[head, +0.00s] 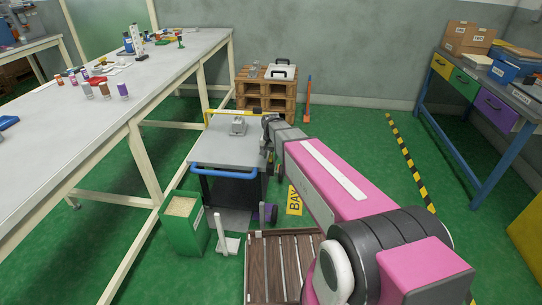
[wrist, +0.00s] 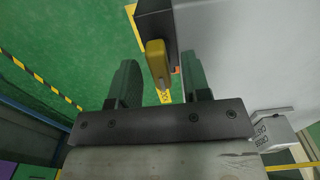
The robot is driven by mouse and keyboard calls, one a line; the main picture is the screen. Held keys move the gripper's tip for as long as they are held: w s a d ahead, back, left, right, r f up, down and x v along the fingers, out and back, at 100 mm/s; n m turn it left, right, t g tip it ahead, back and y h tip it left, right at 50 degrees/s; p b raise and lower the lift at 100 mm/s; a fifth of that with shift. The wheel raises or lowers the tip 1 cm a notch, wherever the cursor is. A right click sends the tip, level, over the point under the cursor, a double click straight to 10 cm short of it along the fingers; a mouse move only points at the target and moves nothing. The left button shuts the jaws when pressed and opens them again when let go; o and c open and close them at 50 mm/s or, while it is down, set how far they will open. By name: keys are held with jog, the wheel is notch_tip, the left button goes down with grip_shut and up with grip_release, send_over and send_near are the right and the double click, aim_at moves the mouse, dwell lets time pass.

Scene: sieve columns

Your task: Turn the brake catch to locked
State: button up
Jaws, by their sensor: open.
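In the wrist view a yellow lever (wrist: 156,60), which looks like the brake catch, sticks out from a dark block (wrist: 156,20) at the trolley's edge. My gripper (wrist: 160,75) is open, with one dark finger on each side of the lever. The lever appears between the fingers, with gaps on both sides; I cannot tell its depth. A small orange-red patch (wrist: 176,70) shows beside it. In the head view the grey-topped trolley (head: 212,150) has a blue handle, and my gripper (head: 268,122) is at its right side. There my arm hides the catch.
A grey labelled block (head: 238,127) sits on the trolley top. A green bin (head: 183,224), a white post (head: 222,235) and a slatted wooden pallet (head: 272,270) stand in front. A long workbench (head: 100,110) runs along the left. Green floor is open to the right.

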aim_at(271, 156)
notch_tip(271, 156, up, 11)
dwell(0.6)
jog(key=shift+f, duration=0.15)
